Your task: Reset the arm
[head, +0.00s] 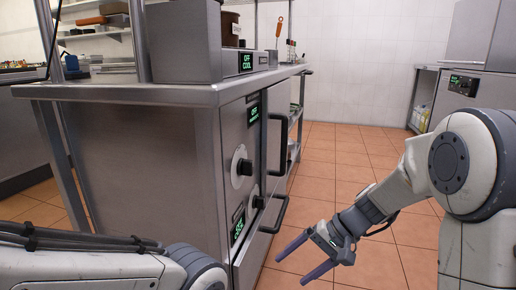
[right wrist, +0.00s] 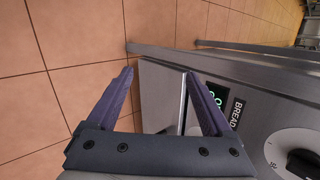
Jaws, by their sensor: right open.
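My right gripper (head: 305,259) is open and empty. It hangs over the tiled floor, to the right of the steel oven cabinet (head: 170,150) in the head view. In the right wrist view its two purple fingers (right wrist: 163,95) are spread apart, with the cabinet front (right wrist: 160,90) behind and between them. I cannot tell whether a finger touches the cabinet. Part of my left arm (head: 100,265) shows at the lower left of the head view. My left gripper is not in view.
The cabinet has dark handles (head: 270,215) and knobs (head: 243,167) on its front. A grey appliance with a green display (head: 246,62) stands on its top. Orange floor tiles (head: 325,170) are clear beyond my right gripper. Another steel unit (head: 470,88) stands at the back right.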

